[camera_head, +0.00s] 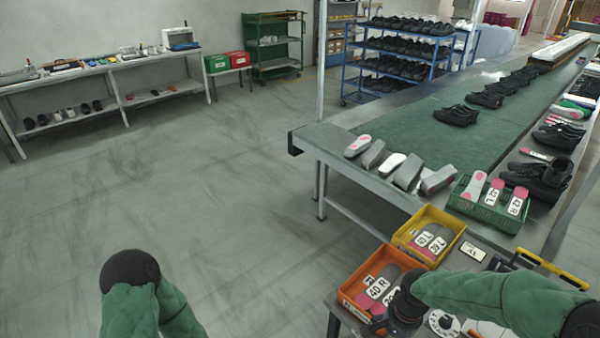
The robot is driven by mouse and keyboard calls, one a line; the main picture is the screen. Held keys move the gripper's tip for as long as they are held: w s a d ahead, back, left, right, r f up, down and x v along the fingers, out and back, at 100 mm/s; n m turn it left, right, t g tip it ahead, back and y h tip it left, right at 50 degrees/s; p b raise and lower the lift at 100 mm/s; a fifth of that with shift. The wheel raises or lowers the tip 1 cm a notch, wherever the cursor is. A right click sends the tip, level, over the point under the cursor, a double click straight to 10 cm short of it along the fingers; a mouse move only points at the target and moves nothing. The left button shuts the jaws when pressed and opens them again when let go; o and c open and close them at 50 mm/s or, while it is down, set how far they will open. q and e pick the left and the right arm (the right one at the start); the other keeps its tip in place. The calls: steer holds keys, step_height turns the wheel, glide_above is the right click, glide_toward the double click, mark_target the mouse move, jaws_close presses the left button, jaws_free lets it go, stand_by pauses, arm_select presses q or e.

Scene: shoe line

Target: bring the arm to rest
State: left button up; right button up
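My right arm comes in from the right in its green sleeve. Its dark wrist and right gripper (389,318) hang over the near edge of the orange bin (348,302). The fingers are small, dark and partly hidden, so I cannot tell whether they are open or shut or touching anything. The orange bin holds grey and pink insoles with white labels, one reading 40 R. My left arm shows at the bottom left as a bent green sleeve with a black joint, over open floor. My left gripper is not in view.
A yellow bin (404,240) stands behind the orange one, and a green crate (461,204) of labelled insoles sits on the conveyor's near edge. The green conveyor belt (420,128) carries black shoes. Shelves (100,70) line the left wall. The floor at left is clear.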

steer(key=s+a+f+n+y, duration=0.1)
steer(key=s+a+f+n, duration=0.1)
steer(key=f, duration=0.5)
steer(key=s+a+f+n+y, duration=0.1)
steer(key=s+a+f, duration=0.3)
steer(key=a+f, duration=0.2)
steer(key=s+a+f+n+y, duration=0.1)
steer(key=s+a+f, duration=0.3)
steer(key=f, duration=0.4)
steer(key=shift+a+f+n, duration=0.25)
steer(key=shift+a+n, duration=0.3)
steer(key=shift+n, duration=0.25)
steer(key=shift+s, duration=0.1)
